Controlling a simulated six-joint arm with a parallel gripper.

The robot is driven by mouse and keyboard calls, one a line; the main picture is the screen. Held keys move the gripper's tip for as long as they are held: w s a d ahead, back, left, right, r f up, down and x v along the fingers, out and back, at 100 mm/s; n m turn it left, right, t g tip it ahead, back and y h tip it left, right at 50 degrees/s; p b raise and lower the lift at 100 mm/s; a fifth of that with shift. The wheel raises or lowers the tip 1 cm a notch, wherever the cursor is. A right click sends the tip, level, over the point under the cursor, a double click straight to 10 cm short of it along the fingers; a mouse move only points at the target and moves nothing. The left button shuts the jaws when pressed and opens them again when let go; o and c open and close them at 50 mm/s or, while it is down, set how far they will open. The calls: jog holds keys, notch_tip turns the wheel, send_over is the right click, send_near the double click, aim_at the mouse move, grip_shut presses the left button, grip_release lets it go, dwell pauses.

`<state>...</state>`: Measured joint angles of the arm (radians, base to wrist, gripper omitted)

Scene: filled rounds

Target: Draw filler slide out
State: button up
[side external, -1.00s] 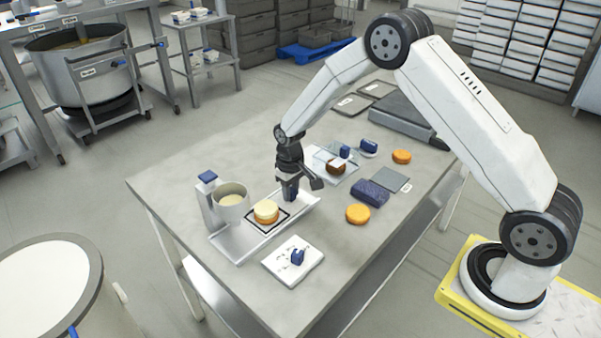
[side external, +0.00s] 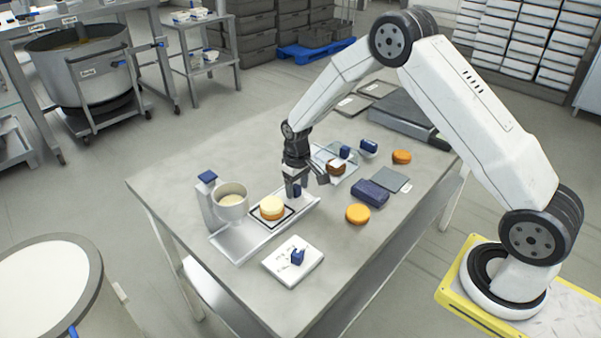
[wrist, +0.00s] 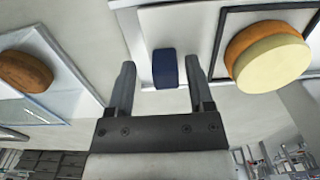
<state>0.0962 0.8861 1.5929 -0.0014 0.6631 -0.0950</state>
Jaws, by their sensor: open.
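The filler (side external: 231,203) is a grey cup with pale filling on a post with a blue top, at the left of a metal channel (side external: 231,247). The slide (side external: 287,219) lies in the channel, clear of the cup on its right, with a black square outline on it. A round with a cream top (side external: 271,205) sits inside the outline; the wrist view shows it at right (wrist: 268,57). The slide's blue handle (wrist: 165,68) stands between my gripper's fingers (wrist: 162,88). My gripper is open, with a gap on both sides of the handle.
A white board (side external: 279,270) with a blue item lies in front of the channel. Orange rounds (side external: 357,214) and a dark blue block (side external: 369,193) lie at right. A clear tray (side external: 351,172) with a brown round (wrist: 24,72) is close behind my gripper. The front right tabletop is bare.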

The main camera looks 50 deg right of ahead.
notch_tip(320, 180, up, 7)
jog(key=shift+f, duration=0.15)
jog(key=shift+r, duration=0.5)
jog(key=shift+s+r, duration=0.15)
jog(key=shift+s, duration=0.05)
jog(key=s+a+r+t, duration=0.1)
jog(key=s+a+r, duration=0.1)
jog(key=s, duration=0.8)
jog(key=s+a+r+t, duration=0.1)
jog(key=s+a+r, duration=0.1)
jog(key=s, duration=0.9)
jog(key=shift+a+r+t, duration=0.25)
jog(key=shift+a+t, duration=0.05)
jog(key=shift+a, duration=0.1)
